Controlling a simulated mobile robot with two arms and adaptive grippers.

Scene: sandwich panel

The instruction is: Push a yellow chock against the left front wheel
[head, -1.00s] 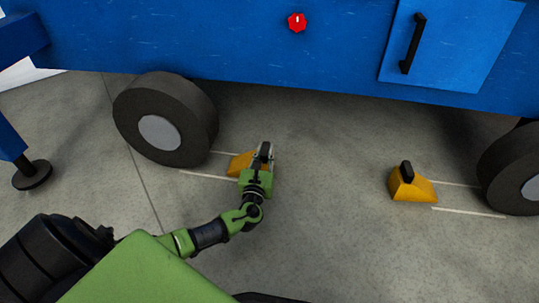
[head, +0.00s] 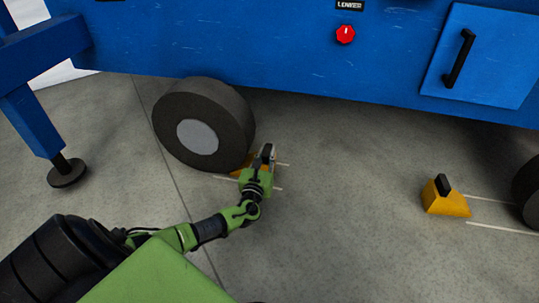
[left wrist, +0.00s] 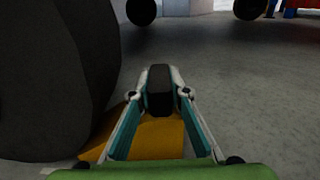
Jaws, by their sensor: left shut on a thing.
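The left-hand wheel (head: 205,125) in the head view is a dark tyre with a grey hub under the blue machine. A yellow chock (head: 243,170) lies on the floor just right of it, its thin end at the foot of the tyre. My left gripper (head: 267,153) is shut on the chock's black handle and hides much of the chock. In the left wrist view the handle (left wrist: 159,92) stands between the fingers, and the tyre (left wrist: 55,75) fills the left side. The chock's slope meets the tyre's outline there; I cannot tell how firmly they touch.
A second yellow chock (head: 445,198) with a black handle stands at the right, apart from the right-hand wheel (head: 527,190). A blue outrigger leg with a black foot (head: 67,173) stands at the left. The floor between the chocks is clear.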

